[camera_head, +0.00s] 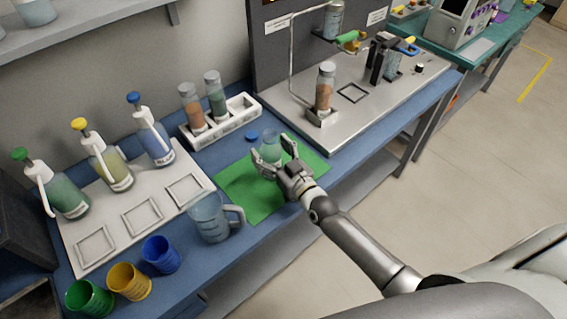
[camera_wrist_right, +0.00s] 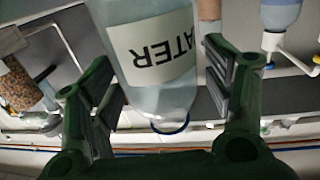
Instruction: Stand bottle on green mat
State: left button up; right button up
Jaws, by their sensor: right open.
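The clear bottle (camera_head: 270,146) is upright at the back part of the green mat (camera_head: 240,195). Its base is hidden by my right gripper (camera_head: 272,153), so I cannot tell whether it touches the mat. In the right wrist view, which is upside down, the bottle (camera_wrist_right: 155,60) shows a white label reading "WATER" and a blue ring at its neck. It lies between the spread fingers of my right gripper (camera_wrist_right: 160,105), with gaps on both sides. The gripper is open. My left gripper is not in view.
A clear jug (camera_head: 209,220) stands at the mat's front left. A white rack (camera_head: 240,118) with two bottles is behind. Pump bottles and coloured cups are on the left. The mat's right part looks clear.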

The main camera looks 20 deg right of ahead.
jog(key=b+v, duration=0.1)
jog(key=v, duration=1)
jog(key=shift+s, duration=0.3)
jog(key=shift+f, duration=0.1)
jog(key=s+a+f+g, duration=0.2)
jog(key=a+g, duration=0.1)
jog(key=shift+s+a+f+n, duration=0.1)
jog(key=shift+a+f+n, duration=0.1)
jog(key=shift+n, duration=0.2)
jog(key=s+d+f+m+g+h, duration=0.1)
jog(key=s+d+f+g+h, duration=0.1)
jog(key=s+g, duration=0.55)
jog(key=s+d+f+m+g+h, duration=0.15)
jog(key=s+g, duration=0.25)
jog(key=s, duration=0.7)
notch_tip(320, 180, down, 26)
jog(key=s+n, duration=0.1)
jog(key=s, duration=0.1)
jog(key=s+d+f+g, duration=0.1)
jog(key=s+f, duration=0.6)
jog(key=s, duration=0.1)
jog(key=s+d+f+g, duration=0.1)
jog(key=s+d+f, duration=0.1)
jog(key=s+f, duration=0.6)
jog(key=shift+s+d+f+h, duration=0.3)
jog(key=shift+s+h, duration=0.05)
jog(key=shift+h, duration=0.1)
